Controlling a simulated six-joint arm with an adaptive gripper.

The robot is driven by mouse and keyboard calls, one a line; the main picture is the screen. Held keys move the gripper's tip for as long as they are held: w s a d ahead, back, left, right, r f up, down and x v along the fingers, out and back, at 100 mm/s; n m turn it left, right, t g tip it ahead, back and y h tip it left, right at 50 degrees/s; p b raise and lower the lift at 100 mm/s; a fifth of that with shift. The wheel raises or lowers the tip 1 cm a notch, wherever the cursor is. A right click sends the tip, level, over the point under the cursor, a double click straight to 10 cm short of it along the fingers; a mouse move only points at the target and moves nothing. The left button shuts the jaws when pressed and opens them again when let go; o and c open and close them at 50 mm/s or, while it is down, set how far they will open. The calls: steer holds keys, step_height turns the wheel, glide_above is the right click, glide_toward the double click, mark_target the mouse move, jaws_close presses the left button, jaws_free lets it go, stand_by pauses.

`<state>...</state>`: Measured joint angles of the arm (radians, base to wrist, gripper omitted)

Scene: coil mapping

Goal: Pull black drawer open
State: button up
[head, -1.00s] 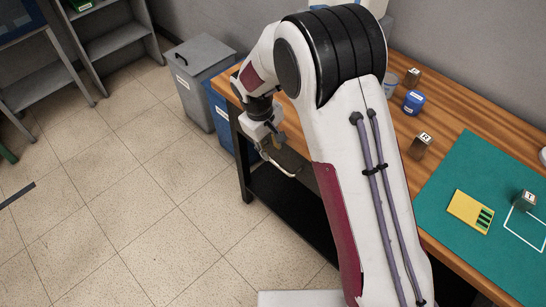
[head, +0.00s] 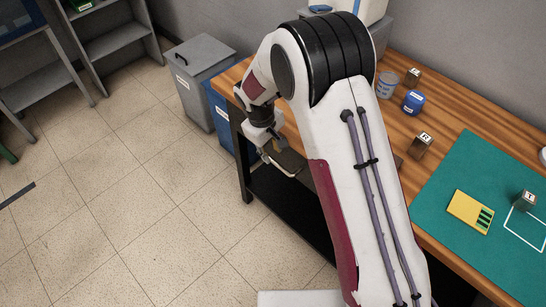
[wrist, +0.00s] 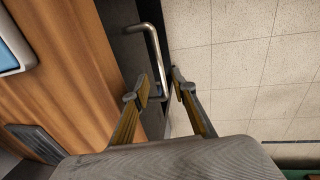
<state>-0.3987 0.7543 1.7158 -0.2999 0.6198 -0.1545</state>
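The black drawer (wrist: 128,52) shows in the wrist view as a dark strip along the edge of the wooden tabletop. Its silver bar handle (wrist: 155,55) stands out from the front. My gripper (wrist: 158,88) is open, with one finger on each side of the near end of the handle. A gap shows between the fingers, and I cannot tell whether either touches the bar. In the head view my gripper (head: 280,160) is low at the table's front edge, and my arm hides much of the drawer front. I cannot tell how far the drawer is out.
The wooden table (head: 399,128) carries a blue container (head: 413,102), small marked blocks (head: 421,146) and a green mat (head: 455,246) with a yellow piece (head: 468,211). Grey (head: 198,88) and blue bins stand beyond the table's left end. The floor in front is clear.

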mark_target(274, 161)
steer(key=shift+w+d+f, duration=0.15)
steer(key=shift+f, duration=1)
steer(key=shift+w+d+f, duration=0.15)
steer(key=shift+f, duration=0.95)
jaws_close()
